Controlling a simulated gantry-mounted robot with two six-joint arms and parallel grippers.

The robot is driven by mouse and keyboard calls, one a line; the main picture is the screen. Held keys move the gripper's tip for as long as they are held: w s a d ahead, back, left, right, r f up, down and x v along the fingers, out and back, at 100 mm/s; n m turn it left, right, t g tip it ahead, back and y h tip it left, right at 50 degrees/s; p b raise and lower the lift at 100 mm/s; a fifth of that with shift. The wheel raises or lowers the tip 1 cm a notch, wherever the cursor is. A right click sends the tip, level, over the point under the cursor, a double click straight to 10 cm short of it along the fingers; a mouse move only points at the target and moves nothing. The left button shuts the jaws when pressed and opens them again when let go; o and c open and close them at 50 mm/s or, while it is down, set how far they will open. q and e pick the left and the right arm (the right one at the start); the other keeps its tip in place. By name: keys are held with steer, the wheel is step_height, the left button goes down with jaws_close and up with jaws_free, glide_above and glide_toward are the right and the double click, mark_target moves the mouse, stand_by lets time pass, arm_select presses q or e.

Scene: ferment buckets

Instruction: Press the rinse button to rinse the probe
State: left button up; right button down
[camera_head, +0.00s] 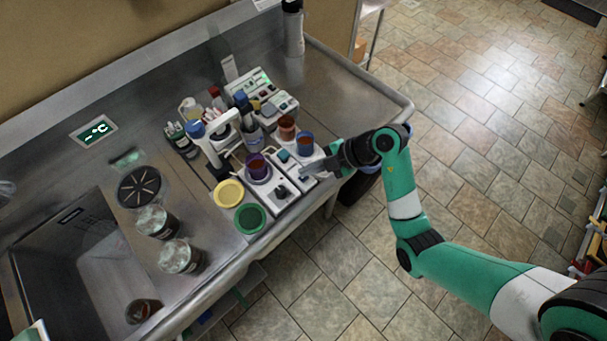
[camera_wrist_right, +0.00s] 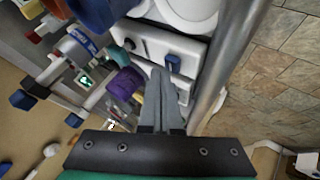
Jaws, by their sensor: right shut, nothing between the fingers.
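In the right wrist view a blue button (camera_wrist_right: 173,63) stands on a white panel, beside a dark round knob (camera_wrist_right: 130,43). My right gripper (camera_head: 306,173) reaches in over the counter's front edge, its fingers together and empty. In the right wrist view its fingertips (camera_wrist_right: 161,72) are close beside the blue button; I cannot tell whether they touch it. I cannot make out the probe clearly. My left gripper is not in view.
A purple-ringed cup (camera_head: 257,167), a blue cup (camera_head: 305,143) and a brown cup (camera_head: 287,128) stand close by. Yellow (camera_head: 229,193) and green (camera_head: 250,218) round pieces lie to the left.

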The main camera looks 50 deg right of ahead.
mark_target(308, 177)
steer(key=shift+f, duration=0.45)
stand_by(0.5)
steer(key=shift+r+p, duration=0.85)
steer(key=shift+p, duration=0.65)
step_height(308, 177, up, 5)
steer(key=p, duration=0.7)
steer(key=shift+r, duration=0.1)
